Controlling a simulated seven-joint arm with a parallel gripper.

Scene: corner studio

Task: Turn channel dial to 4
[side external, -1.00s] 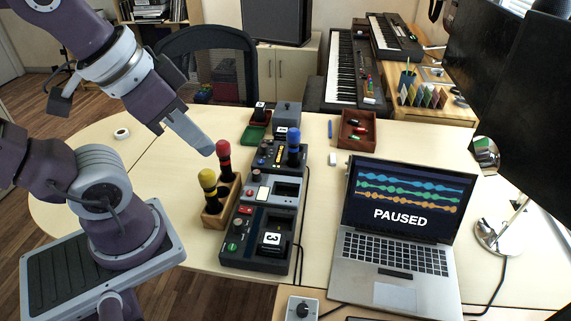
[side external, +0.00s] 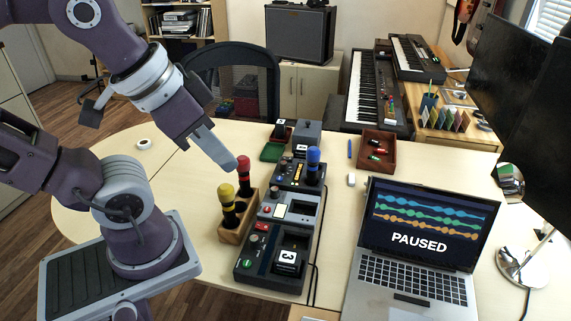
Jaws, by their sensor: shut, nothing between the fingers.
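My gripper (side external: 231,165) is shut and empty, pointing down and to the right, with its tip close beside the red-topped microphone in this view; I cannot tell if they touch. The row of dark and grey control units stands on the table to the right of the tip. A small round knob (side external: 253,239) sits on the front unit (side external: 242,280), above a green button (side external: 247,263). I cannot tell which control is the channel dial, and no dial numbers are readable. A block marked 3 (side external: 288,256) sits in the front unit. The gripper is apart from these units.
A wooden holder (side external: 231,236) carries the yellow-topped (side external: 226,192) and red-topped (side external: 243,165) microphones. A blue-topped microphone (side external: 313,156) stands upright at the far units. An open laptop (side external: 405,270) reading PAUSED is at right.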

